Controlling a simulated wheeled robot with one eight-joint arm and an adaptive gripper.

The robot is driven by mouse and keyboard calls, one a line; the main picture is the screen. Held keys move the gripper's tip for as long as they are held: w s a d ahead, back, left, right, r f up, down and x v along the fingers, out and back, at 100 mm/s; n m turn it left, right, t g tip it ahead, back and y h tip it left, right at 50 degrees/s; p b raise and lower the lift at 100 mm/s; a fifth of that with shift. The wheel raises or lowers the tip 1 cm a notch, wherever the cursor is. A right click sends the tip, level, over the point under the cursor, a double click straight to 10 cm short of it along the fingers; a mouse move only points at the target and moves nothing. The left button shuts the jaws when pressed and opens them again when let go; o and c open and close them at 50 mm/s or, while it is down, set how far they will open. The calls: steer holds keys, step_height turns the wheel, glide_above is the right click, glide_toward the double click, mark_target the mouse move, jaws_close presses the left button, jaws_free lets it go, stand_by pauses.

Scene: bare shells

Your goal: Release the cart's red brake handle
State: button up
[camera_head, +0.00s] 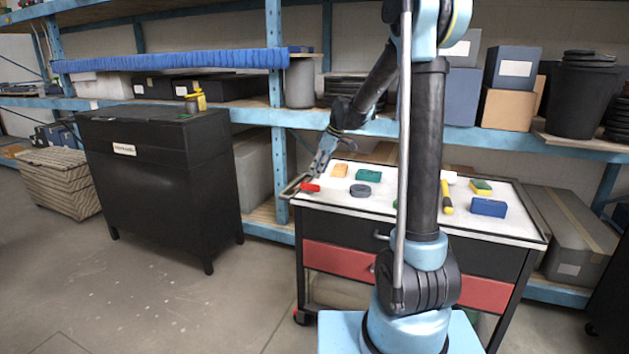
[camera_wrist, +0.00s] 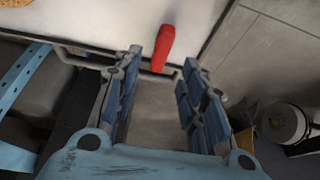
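The cart (camera_head: 345,204) has a white top, black sides and red drawer fronts. Its red brake handle (camera_head: 310,187) is a short bar at the left end of the top. In the wrist view the red handle (camera_wrist: 163,47) lies ahead of the fingers, near the white top's edge, its lower end around the gap between the fingertips. My gripper (camera_head: 322,167) is just above the handle in the head view. In the wrist view my gripper (camera_wrist: 159,72) is open, with blue-padded fingers apart on both sides. I cannot tell whether it touches the handle.
On the cart top are a dark round puck (camera_head: 360,190), a green block (camera_head: 368,175), a yellow-handled tool (camera_head: 446,197) and a blue block (camera_head: 488,207). A metal rail (camera_head: 292,187) edges the cart's left end. A black cabinet (camera_head: 165,180) stands left, with clear floor between.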

steer(key=shift+v, duration=2.25)
steer(key=s+d+m+h, duration=0.1)
steer(key=s+d+m, duration=0.2)
steer(key=s+d, duration=0.5)
steer(key=s+d+m+h, duration=0.1)
steer(key=s+d+m, duration=0.25)
steer(key=s, duration=0.95)
steer(key=s+d+f+m+h, duration=0.1)
steer(key=s+d+f+m, duration=0.2)
steer(key=s+f, duration=0.2)
steer(key=s+d+f+m+h, duration=0.1)
steer(key=s+d+f+m, duration=0.3)
steer(key=s, duration=0.8)
steer(key=shift+s+f+t, duration=0.2)
steer(key=shift+f+t, duration=0.2)
steer(key=shift+f, duration=0.4)
steer(key=shift+s+d+f+m, duration=0.25)
steer(key=shift+s+d+f, duration=0.1)
steer(key=shift+s+f, duration=0.05)
steer(key=shift+c, duration=0.6)
steer(key=shift+d, duration=0.1)
